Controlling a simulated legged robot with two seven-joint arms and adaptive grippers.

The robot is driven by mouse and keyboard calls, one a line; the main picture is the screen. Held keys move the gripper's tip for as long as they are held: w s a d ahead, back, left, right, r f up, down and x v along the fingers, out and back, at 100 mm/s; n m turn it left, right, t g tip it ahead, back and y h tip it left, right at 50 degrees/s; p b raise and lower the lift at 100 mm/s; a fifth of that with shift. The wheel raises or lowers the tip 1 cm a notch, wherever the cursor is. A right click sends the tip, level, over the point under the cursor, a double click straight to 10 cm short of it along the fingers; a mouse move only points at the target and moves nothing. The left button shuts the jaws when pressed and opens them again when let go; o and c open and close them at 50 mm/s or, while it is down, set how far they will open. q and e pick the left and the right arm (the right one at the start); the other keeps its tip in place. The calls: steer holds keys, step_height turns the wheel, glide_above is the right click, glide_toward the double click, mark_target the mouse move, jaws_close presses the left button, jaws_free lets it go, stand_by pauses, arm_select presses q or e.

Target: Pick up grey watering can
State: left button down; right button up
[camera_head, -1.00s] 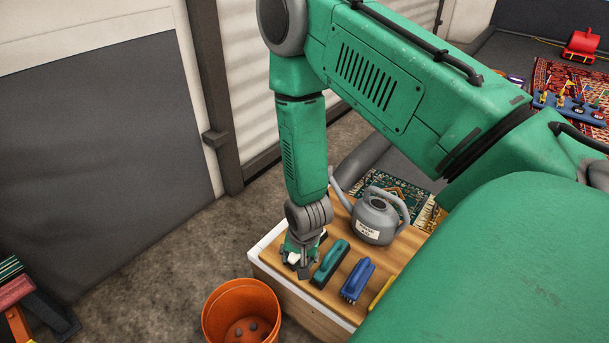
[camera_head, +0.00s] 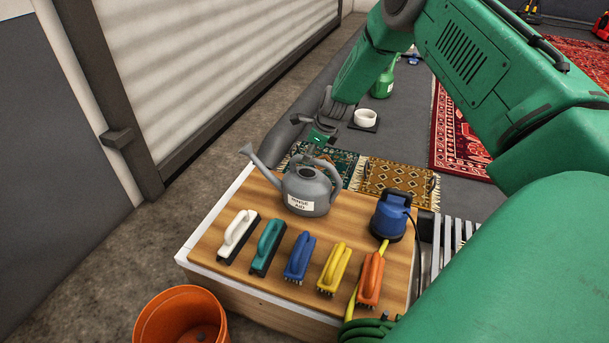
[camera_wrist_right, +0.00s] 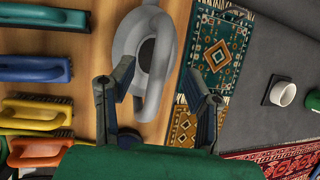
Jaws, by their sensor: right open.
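The grey watering can (camera_head: 307,190), with a white label, stands upright near the back of the wooden-topped table (camera_head: 222,243). Its spout points to the back left and its handle is at the right. My right gripper (camera_head: 316,147) is at the can's far side, above its top, partly hard to make out. In the right wrist view the open fingers of my right gripper (camera_wrist_right: 160,70) straddle the handle of the can (camera_wrist_right: 125,45), with gaps on both sides. Nothing is gripped. My left gripper is not in view.
White (camera_head: 237,237), teal (camera_head: 268,248), blue (camera_head: 299,256), yellow (camera_head: 333,269) and orange (camera_head: 369,279) brushes line the table's front. A blue corded device (camera_head: 390,217) stands right of the can. An orange bucket (camera_head: 180,318) is on the floor. Small rugs (camera_head: 395,180) lie behind.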

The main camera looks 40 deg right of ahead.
steer(key=shift+w+d+f, duration=0.25)
steer(key=shift+d+f, duration=0.05)
steer(key=shift+f, duration=0.4)
steer(key=w+f+b, duration=0.2)
steer(key=f, duration=0.1)
steer(key=shift+a+b, duration=0.4)
steer(key=shift+w+a+f, duration=0.15)
steer(key=shift+w+f, duration=0.15)
steer(key=shift+f, duration=0.05)
steer(key=shift+d, duration=0.2)
